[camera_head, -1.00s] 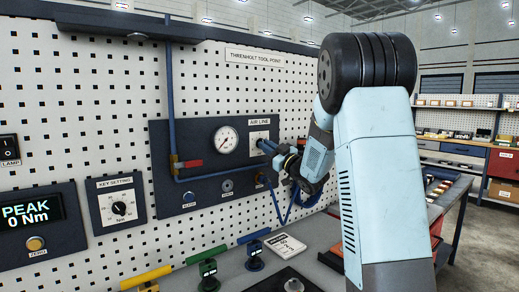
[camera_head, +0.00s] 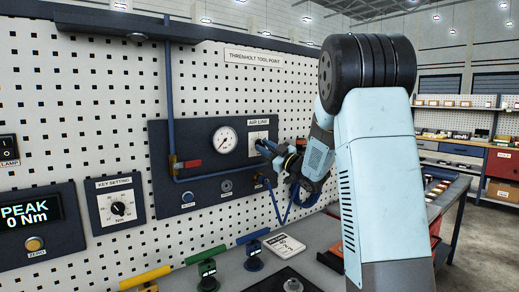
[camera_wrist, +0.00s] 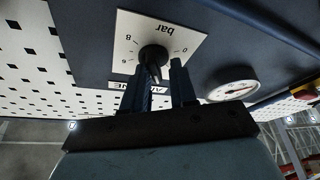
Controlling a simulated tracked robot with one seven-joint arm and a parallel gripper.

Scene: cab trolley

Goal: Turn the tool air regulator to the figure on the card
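The air line panel carries the regulator's white bar dial (camera_head: 259,139); in the wrist view the dial (camera_wrist: 130,40) appears upside down with a black pointer knob (camera_wrist: 152,58) on it. My gripper (camera_head: 268,148) is at this dial, hiding most of the knob in the head view. In the wrist view my gripper's two fingers (camera_wrist: 159,66) stand apart at the knob, with a visible gap to the right finger; contact on the left is unclear. A round gauge (camera_head: 224,140) sits beside the dial. A white card (camera_head: 284,246) lies on the bench, its figure too small to read.
Left of the panel is a key setting dial (camera_head: 118,208). A red-handled valve (camera_head: 190,163) is on the blue pipe. Green (camera_head: 207,270) and blue (camera_head: 253,250) handled tools stand on the bench below. A blue hose (camera_head: 282,208) hangs beneath my gripper.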

